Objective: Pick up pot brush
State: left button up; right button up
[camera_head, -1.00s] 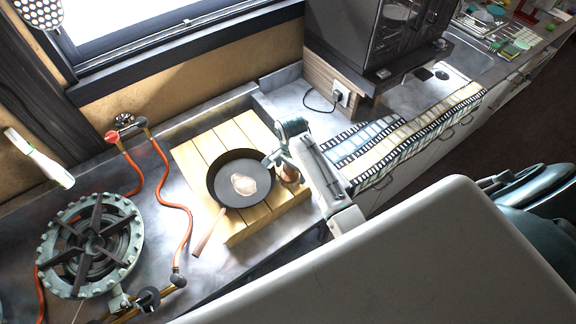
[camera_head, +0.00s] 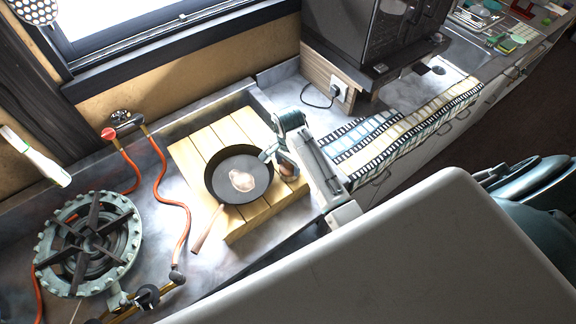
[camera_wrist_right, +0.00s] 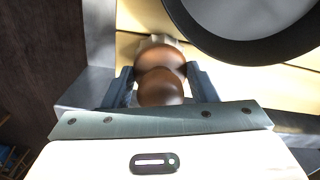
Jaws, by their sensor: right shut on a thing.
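The pot brush (camera_wrist_right: 160,85) has a rounded brown handle, and pale bristles show at its far end in the right wrist view. My right gripper (camera_wrist_right: 160,88) is shut on it, with one dark finger on each side. In the head view the brush (camera_head: 287,170) is a small brown shape partly hidden by my right gripper (camera_head: 279,160), at the right side of the wooden board. I cannot tell whether the brush touches the board.
A black pan (camera_head: 227,196) with a pale piece in it lies on the wooden board (camera_head: 240,232), just left of the brush. A gas burner (camera_head: 90,245) with an orange hose (camera_head: 163,185) stands at the left. A dark oven (camera_head: 375,35) is behind.

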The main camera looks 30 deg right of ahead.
notch_tip(320, 180, up, 2)
jog(key=shift+w+r+b, duration=0.1)
jog(key=shift+r+b, duration=0.05)
jog(key=shift+b, duration=0.6)
jog(key=s, duration=0.2)
jog(key=s+a+b, duration=0.1)
jog(key=s, duration=0.2)
jog(key=shift+s+a+r+b, duration=0.15)
jog(key=shift+s+a+b, duration=0.2)
jog(key=shift+s+b, duration=0.05)
jog(key=s+a+r+p, duration=0.1)
jog(key=s+a, duration=0.2)
jog(key=s, duration=0.6)
notch_tip(320, 180, down, 11)
jog(key=b, duration=1.1)
jog(key=shift+s+d, duration=0.15)
jog(key=shift+s, duration=0.2)
